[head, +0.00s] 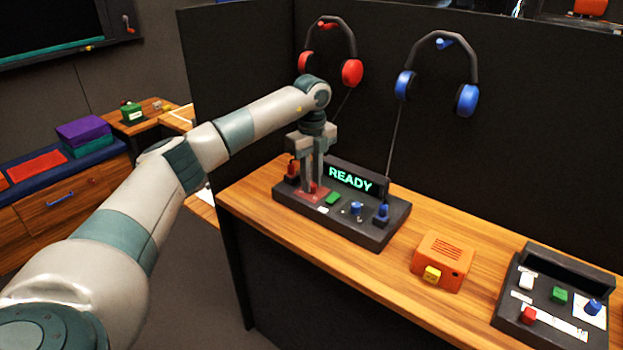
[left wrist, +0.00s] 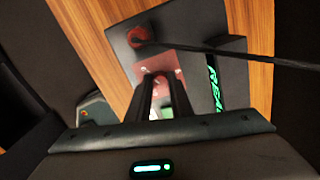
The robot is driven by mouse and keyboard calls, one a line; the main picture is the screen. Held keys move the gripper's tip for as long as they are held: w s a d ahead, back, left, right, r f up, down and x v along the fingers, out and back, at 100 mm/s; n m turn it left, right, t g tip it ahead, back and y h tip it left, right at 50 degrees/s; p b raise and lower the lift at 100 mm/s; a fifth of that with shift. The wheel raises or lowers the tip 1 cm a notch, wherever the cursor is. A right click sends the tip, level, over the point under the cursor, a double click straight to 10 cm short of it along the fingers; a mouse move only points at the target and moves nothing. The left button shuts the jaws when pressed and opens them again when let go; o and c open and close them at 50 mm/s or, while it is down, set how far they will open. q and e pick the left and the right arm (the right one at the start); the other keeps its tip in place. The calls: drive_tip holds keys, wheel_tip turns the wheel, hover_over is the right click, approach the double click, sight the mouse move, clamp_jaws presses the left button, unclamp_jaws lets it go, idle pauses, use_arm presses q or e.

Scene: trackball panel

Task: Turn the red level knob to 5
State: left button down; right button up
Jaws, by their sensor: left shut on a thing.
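The dark panel (head: 367,232) stands on the wooden counter, with a lit display (head: 350,178) reading READY. The red level knob (left wrist: 160,80) sits on a reddish plate (head: 302,195) at the panel's left end. My left gripper (head: 313,187) points straight down over that plate and is shut on the red knob. In the left wrist view its two dark fingers (left wrist: 163,92) reach down on the knob's sides. The fingers hide most of the knob, and I cannot read its scale or setting. My right gripper is not in view.
A red plug (left wrist: 138,37) with a black cable stands close by my fingers. A green button (head: 333,199), blue knob (head: 356,208) and blue plug (head: 382,212) are farther right. Red headphones (head: 351,73) and blue headphones (head: 467,100) hang on the partition. An orange box (head: 443,260) stands right.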

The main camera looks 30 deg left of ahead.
use_arm(q)
drive_tip(key=m, duration=0.3)
drive_tip(key=shift+p, duration=0.35)
drive_tip(key=shift+m, duration=1.8)
drive_tip(key=m, duration=0.3)
drive_tip(key=shift+m+p, duration=0.35)
drive_tip(key=shift+m, duration=0.05)
drive_tip(key=m, duration=0.4)
drive_tip(key=shift+d, duration=0.1)
drive_tip(key=m, duration=0.8)
drive_tip(key=shift+m, duration=1)
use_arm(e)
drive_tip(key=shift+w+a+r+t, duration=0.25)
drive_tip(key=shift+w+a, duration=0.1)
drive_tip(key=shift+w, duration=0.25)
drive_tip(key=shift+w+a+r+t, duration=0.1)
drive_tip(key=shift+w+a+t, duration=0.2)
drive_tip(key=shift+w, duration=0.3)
